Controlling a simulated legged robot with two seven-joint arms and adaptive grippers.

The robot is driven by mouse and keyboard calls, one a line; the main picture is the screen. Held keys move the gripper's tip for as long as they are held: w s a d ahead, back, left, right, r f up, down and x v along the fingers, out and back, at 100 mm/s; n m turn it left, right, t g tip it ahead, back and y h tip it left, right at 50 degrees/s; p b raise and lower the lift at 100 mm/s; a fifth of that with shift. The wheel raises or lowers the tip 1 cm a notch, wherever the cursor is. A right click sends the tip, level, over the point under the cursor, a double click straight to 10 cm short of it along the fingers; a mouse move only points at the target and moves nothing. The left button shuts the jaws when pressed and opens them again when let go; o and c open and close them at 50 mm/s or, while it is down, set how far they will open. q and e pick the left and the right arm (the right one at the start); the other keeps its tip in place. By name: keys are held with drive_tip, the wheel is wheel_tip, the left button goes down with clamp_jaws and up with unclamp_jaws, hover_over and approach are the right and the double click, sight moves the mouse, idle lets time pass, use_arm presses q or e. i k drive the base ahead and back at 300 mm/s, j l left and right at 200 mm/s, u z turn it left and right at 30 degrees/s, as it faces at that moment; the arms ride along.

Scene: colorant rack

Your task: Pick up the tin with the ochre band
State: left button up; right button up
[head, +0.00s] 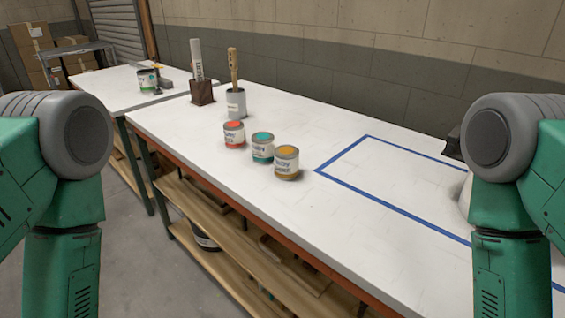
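Three small tins stand upright in a slanting row on the white table. The tin with the ochre band (286,163) is the nearest and rightmost; its top is also ochre. The tin with the teal top (263,147) is just behind it to the left. The tin with the red top (234,134) stands farther left. My two green arms hang at the left and right edges of the head view, well apart from the tins. Neither gripper shows in the frame.
A blue tape outline (342,153) marks the white table (330,115) right of the tins. Behind the tins stand a grey can (236,103) with a wooden-handled tool and a dark block (202,92) holding a tube. A second table (103,88) stands at back left.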

sight(286, 157)
drive_tip(key=i+j+z, duration=0.1)
drive_tip(key=j, duration=0.25)
drive_tip(key=i+j, duration=0.2)
drive_tip(key=j, duration=0.15)
drive_tip(key=i+j+z, duration=0.15)
drive_tip(key=j, duration=0.2)
drive_tip(key=i+j, duration=0.15)
drive_tip(key=j, duration=0.2)
drive_tip(key=i+j+z, duration=0.15)
drive_tip(key=j, duration=0.2)
